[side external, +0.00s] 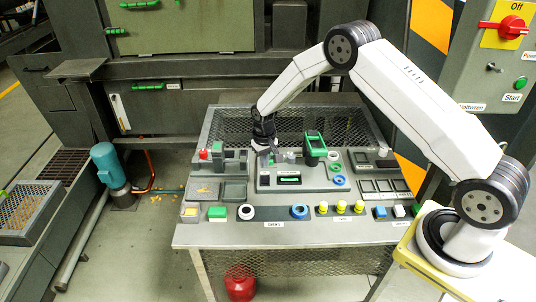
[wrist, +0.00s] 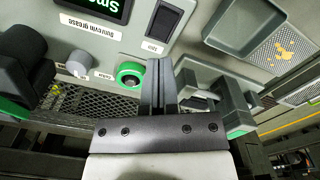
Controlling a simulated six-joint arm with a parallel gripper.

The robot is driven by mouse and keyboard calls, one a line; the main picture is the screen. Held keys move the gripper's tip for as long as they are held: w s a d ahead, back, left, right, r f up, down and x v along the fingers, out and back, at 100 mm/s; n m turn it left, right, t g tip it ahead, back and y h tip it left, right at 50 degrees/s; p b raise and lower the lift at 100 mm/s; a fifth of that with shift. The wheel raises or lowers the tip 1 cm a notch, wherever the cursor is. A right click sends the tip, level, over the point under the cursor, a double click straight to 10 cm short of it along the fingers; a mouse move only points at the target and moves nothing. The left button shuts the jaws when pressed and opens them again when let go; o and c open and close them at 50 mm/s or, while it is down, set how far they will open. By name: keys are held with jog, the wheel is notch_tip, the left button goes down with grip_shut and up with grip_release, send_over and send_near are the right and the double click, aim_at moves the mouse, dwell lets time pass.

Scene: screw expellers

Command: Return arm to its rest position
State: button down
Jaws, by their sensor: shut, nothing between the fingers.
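My gripper (side external: 265,150) hangs over the back middle of the work table, just above the raised grey panel (side external: 265,182). In the wrist view my gripper (wrist: 160,70) shows two dark fingers pressed together with nothing between them.
A green-framed black part (side external: 316,147) stands right of my gripper, and a red knob (side external: 204,154) to its left. Shallow trays (side external: 234,191) lie front left. Several buttons line the table's front edge (side external: 275,239).

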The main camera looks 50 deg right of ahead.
jog(key=shift+r, duration=0.9)
jog(key=s+a+r+n+t, duration=0.1)
jog(key=s+a+r, duration=0.2)
jog(key=s+r, duration=0.75)
jog(key=s+a+r+n, duration=0.1)
jog(key=s+r, duration=0.1)
jog(key=s, duration=0.5)
jog(key=s+a+r+n+t, duration=0.1)
jog(key=s+r, duration=0.1)
jog(key=s, duration=0.5)
jog(key=shift+r+t, duration=0.25)
jog(key=shift+t, duration=0.05)
